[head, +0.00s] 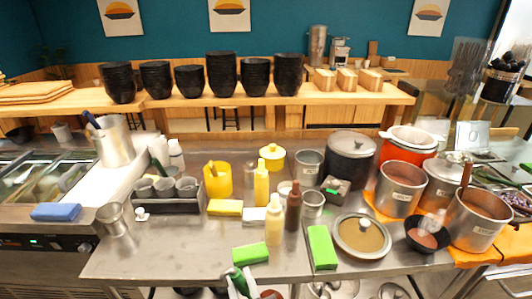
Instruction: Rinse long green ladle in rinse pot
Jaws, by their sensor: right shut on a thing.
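A long green ladle's handle (236,275) shows at the bottom edge, a little left of the middle. My right gripper (240,287) is shut on this green handle, in front of the steel counter's near edge. The lower part of the ladle is cut off by the frame. Labelled steel pots stand at the right: one (401,187) on an orange cloth and one (478,219) with a brown handle standing in it. A tall steel pot (114,146) with dark blue handles stands at the left. I cannot read which is the rinse pot. My left gripper is not in view.
Green blocks (322,247) (250,253), sauce bottles (274,226) and a glass-lidded pan (361,236) stand near the counter's front. A dark caddy (166,199) of cups is further left. The steel counter (165,258) is clear at front left.

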